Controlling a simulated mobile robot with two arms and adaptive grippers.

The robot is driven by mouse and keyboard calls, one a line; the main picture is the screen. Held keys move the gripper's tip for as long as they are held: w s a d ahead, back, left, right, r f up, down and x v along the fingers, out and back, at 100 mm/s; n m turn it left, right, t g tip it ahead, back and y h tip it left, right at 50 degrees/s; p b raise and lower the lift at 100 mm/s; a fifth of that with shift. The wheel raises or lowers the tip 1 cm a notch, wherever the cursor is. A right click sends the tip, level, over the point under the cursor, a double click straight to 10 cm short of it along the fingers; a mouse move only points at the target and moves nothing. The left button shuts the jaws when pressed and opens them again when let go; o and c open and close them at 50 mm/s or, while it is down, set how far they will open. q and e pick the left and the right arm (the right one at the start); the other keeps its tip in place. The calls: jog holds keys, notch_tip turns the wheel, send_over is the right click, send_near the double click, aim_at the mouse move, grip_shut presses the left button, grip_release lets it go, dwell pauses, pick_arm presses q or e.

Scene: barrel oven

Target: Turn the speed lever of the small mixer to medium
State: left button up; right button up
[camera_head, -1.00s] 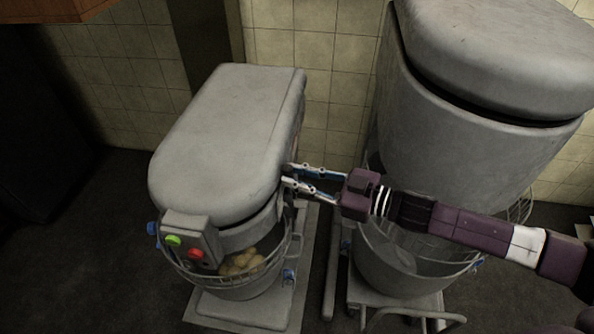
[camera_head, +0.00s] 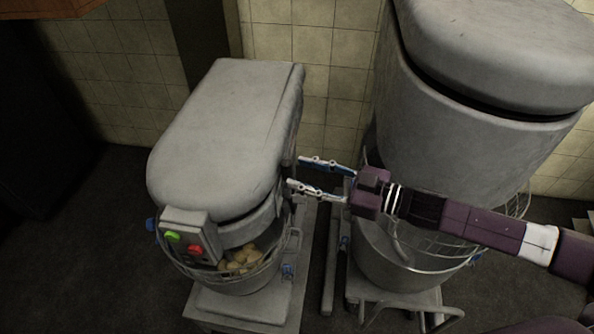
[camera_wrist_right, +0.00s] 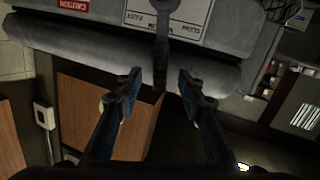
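The small mixer (camera_head: 225,130) stands left of centre in the head view, with a grey rounded head and a bowl of pale lumps. My right gripper (camera_head: 295,171) is at its right side, fingers spread. In the right wrist view the open gripper (camera_wrist_right: 159,83) has the grey speed lever (camera_wrist_right: 161,45) between its fingers in the picture. The fingers do not visibly touch it; depth is unclear. The lever crosses a white label plate (camera_wrist_right: 205,20) with upside-down lettering, near its middle word. The lever is hidden in the head view. My left gripper is not in view.
A larger mixer (camera_head: 470,110) stands close on the right, behind my right forearm. A green and a red button (camera_head: 195,249) sit on the small mixer's front box. A narrow gap of floor lies between the mixers. A tiled wall (camera_head: 320,60) is behind.

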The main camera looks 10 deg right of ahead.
jog(key=v, duration=0.9)
jog(key=shift+s+d+r, duration=0.15)
jog(key=shift+s+d, duration=0.1)
jog(key=shift+d, duration=0.05)
jog(key=shift+c, duration=0.6)
